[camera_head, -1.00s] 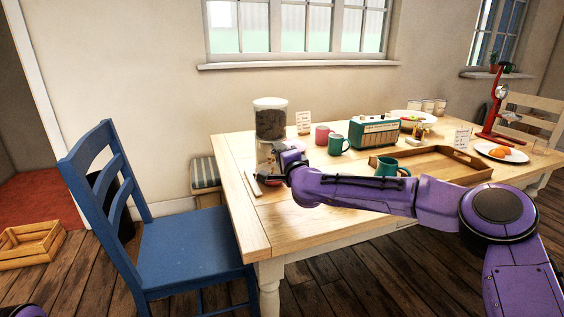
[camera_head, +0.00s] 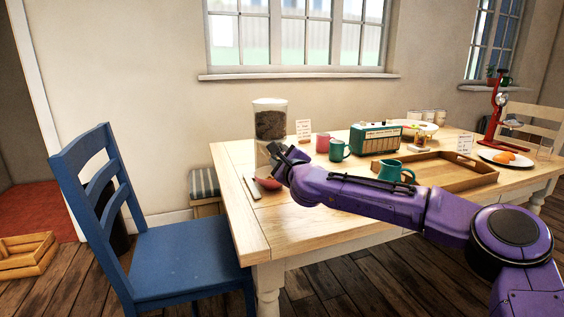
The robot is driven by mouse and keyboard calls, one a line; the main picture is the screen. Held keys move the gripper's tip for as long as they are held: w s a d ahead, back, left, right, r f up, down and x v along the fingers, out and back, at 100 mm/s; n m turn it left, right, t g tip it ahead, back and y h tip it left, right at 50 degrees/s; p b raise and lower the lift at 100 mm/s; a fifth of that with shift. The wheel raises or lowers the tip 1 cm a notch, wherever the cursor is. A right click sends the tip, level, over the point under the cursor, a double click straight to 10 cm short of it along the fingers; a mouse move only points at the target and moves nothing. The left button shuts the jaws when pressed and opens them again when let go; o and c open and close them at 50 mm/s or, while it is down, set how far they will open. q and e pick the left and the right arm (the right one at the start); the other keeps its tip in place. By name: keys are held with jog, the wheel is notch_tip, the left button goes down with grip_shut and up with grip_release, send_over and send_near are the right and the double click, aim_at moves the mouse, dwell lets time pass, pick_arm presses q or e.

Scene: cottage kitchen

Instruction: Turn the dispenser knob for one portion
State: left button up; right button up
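The dispenser (camera_head: 270,122) stands near the left end of the wooden table, with a clear hopper full of dark contents. Its lower part and its knob are hidden behind my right gripper (camera_head: 277,153). My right arm comes in from the right, and the gripper is at the dispenser's lower front. Its dark fingers look spread, with a gap between them and nothing seen in it. I cannot tell whether they touch the dispenser. A reddish bowl (camera_head: 268,184) sits below the gripper, partly hidden by it. My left gripper is out of view.
A light flat utensil (camera_head: 252,188) lies left of the bowl. A small sign (camera_head: 303,130), red mug (camera_head: 322,142), green mug (camera_head: 339,150) and radio (camera_head: 376,137) stand right of the dispenser. A blue chair (camera_head: 185,250) stands left.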

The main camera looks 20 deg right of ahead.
jog(key=shift+m, duration=0.5)
jog(key=shift+f, duration=0.1)
jog(key=o, duration=1.1)
jog(key=shift+c, duration=0.2)
jog(key=s, duration=1)
jog(key=shift+s+d+b, duration=0.2)
jog(key=shift+s+b, duration=0.1)
jog(key=shift+b, duration=0.05)
